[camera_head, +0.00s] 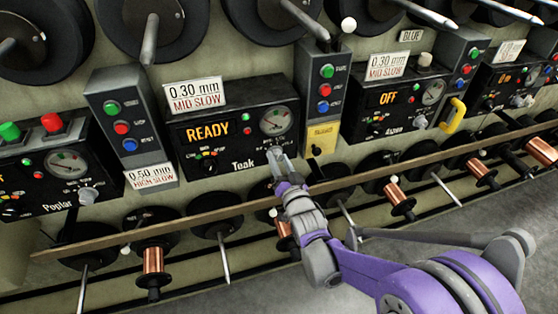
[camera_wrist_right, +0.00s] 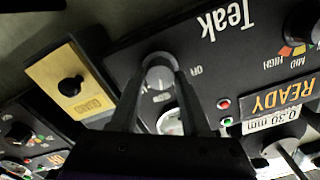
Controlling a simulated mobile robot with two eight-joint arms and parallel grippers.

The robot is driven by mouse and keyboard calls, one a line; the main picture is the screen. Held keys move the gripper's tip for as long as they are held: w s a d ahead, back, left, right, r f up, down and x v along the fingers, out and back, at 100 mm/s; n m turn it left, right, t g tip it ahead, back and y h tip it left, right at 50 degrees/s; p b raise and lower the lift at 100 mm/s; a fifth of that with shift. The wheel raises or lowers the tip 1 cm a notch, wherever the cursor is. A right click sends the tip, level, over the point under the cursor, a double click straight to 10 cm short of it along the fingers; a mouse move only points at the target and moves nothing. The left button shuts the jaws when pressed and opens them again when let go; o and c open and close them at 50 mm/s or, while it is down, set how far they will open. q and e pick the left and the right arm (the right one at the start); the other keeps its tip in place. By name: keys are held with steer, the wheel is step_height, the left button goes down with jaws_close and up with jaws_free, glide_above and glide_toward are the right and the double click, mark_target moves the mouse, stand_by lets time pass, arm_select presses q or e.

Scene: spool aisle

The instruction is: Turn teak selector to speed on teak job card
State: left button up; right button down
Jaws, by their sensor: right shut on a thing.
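The black Teak panel (camera_head: 240,148) shows orange READY; its display (camera_wrist_right: 272,101) also shows in the right wrist view. Its teak job card (camera_head: 196,95), above its upper left, reads 0.30 mm MID SLOW. The small dark teak selector (camera_head: 210,168) sits below READY by coloured speed marks; its setting is too small to tell. A round grey knob (camera_wrist_right: 160,75) with an OFF mark beside it is at the panel's lower right. My right gripper (camera_head: 275,156) is shut on this knob, one finger on each side (camera_wrist_right: 160,82). My left gripper is not in view.
The Poplar panel (camera_head: 40,180) is at left, the Aspen panel (camera_head: 395,105), showing OFF, at right. Button boxes (camera_head: 122,125) stand between panels. A wooden rail (camera_head: 190,212) and copper spools (camera_head: 153,262) lie below.

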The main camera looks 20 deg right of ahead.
stand_by(0.3)
steer(key=shift+c, duration=1.9)
jaws_free()
steer(key=s, duration=1.1)
steer(key=shift+p, duration=0.4)
steer(key=shift+w, duration=0.1)
